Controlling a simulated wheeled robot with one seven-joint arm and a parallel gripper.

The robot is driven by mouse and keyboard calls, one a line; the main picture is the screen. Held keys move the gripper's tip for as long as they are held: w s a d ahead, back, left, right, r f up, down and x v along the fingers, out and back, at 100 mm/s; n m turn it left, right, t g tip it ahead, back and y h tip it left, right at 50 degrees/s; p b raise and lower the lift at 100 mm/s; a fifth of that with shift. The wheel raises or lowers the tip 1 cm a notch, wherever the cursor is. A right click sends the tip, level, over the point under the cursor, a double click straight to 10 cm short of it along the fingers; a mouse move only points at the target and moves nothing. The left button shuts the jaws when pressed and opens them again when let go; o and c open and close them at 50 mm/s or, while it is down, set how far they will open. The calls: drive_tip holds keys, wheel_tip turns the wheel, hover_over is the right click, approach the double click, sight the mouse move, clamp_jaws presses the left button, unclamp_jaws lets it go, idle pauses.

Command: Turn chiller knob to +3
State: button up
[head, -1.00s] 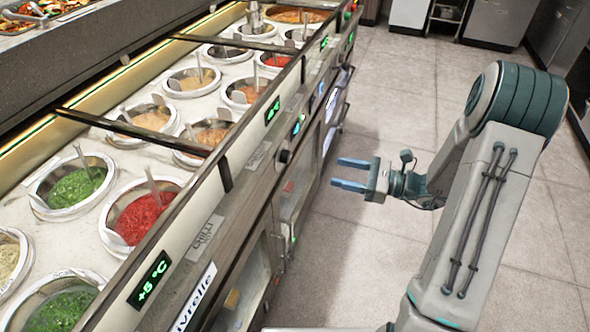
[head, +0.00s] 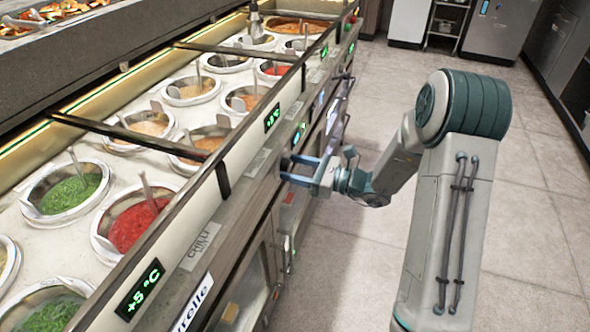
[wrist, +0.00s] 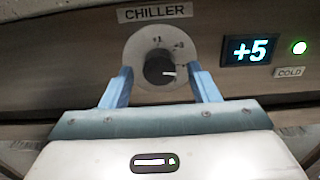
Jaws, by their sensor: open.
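The chiller knob (wrist: 159,68) is a dark round knob on a pale dial plate (wrist: 158,45) under a "CHILLER" label (wrist: 155,12) in the wrist view. A light mark on the knob points to the right. The display (wrist: 250,50) beside it reads +5. My gripper (wrist: 160,82) is open, with one blue finger on each side of the knob; whether they touch it I cannot tell. In the head view my gripper (head: 290,169) is at the counter front, and the knob is hidden there.
A green lamp (wrist: 299,48) and a "COLD" label (wrist: 289,72) are right of the display. In the head view, a counter rail (head: 190,230) runs beside several sauce wells, with another display (head: 140,290) reading +5 °C. The floor (head: 350,260) right of the counter is clear.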

drive_tip(key=shift+a, duration=0.1)
drive_tip(key=c, duration=1)
drive_tip(key=n+b, duration=0.4)
drive_tip(key=n, duration=0.1)
drive_tip(key=shift+w+f+n+b, duration=0.1)
drive_tip(key=shift+f+n+b, duration=0.1)
drive_tip(key=shift+n+b, duration=0.15)
drive_tip(key=n+b, duration=0.2)
drive_tip(key=shift+n+b, duration=0.35)
drive_tip(key=shift+r+n+b, duration=0.15)
drive_tip(key=shift+n+b, duration=0.35)
drive_tip(key=shift+n, duration=0.1)
